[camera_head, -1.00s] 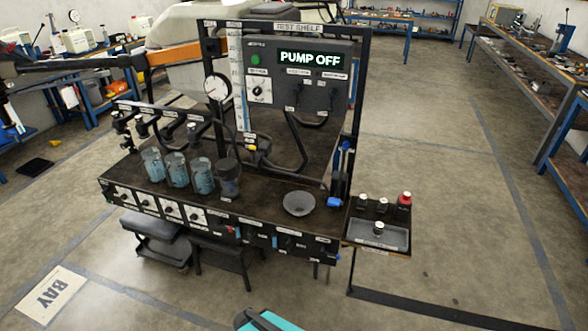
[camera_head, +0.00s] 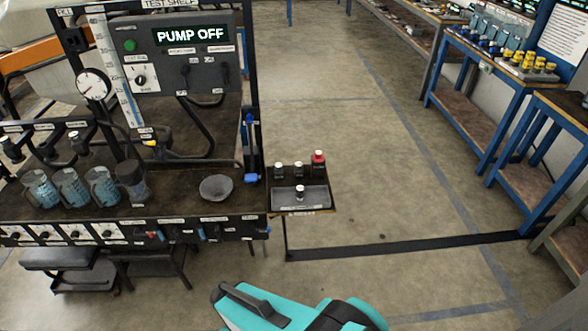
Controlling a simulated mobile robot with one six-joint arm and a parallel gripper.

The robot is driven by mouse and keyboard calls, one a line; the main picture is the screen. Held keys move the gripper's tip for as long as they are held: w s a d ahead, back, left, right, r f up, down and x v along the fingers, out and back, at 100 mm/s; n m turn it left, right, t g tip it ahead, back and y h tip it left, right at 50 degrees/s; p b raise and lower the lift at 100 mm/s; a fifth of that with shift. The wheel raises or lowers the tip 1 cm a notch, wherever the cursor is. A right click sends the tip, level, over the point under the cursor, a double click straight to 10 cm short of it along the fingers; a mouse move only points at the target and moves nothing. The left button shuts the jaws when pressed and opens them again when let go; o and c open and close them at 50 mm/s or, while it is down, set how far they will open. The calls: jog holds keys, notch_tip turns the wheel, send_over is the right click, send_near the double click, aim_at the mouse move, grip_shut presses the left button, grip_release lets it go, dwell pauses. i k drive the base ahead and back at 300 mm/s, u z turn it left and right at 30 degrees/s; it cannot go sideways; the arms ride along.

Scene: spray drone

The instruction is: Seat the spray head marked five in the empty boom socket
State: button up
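A test shelf stands at the left, with a row of dark spray heads (camera_head: 77,142) hanging from a boom above clear jugs of blue liquid. I cannot make out an empty boom socket. On a small side shelf (camera_head: 327,208) are two small dark pieces with white tops (camera_head: 279,170), a red-capped bottle (camera_head: 318,163), and another small white-topped piece (camera_head: 299,191) in a grey tray (camera_head: 315,197). Their marks are too small to read, so I cannot tell which is the head marked five. My teal arm shows at the bottom edge, but my gripper is not in view.
A display panel (camera_head: 185,55) reads PUMP OFF. A grey bowl (camera_head: 216,187) sits on the dark bench beside a dark-lidded cup (camera_head: 131,176). A blue-framed bench (camera_head: 480,97) at the right holds several blue- and yellow-topped items. Open floor lies between.

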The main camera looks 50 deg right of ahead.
aim_at(278, 167)
jog(key=u, duration=1.1)
jog(key=k, duration=0.1)
jog(key=z, duration=2.4)
jog(key=k, duration=0.9)
jog(key=u, duration=0.15)
jog(key=i, duration=0.65)
jog(key=u, duration=0.05)
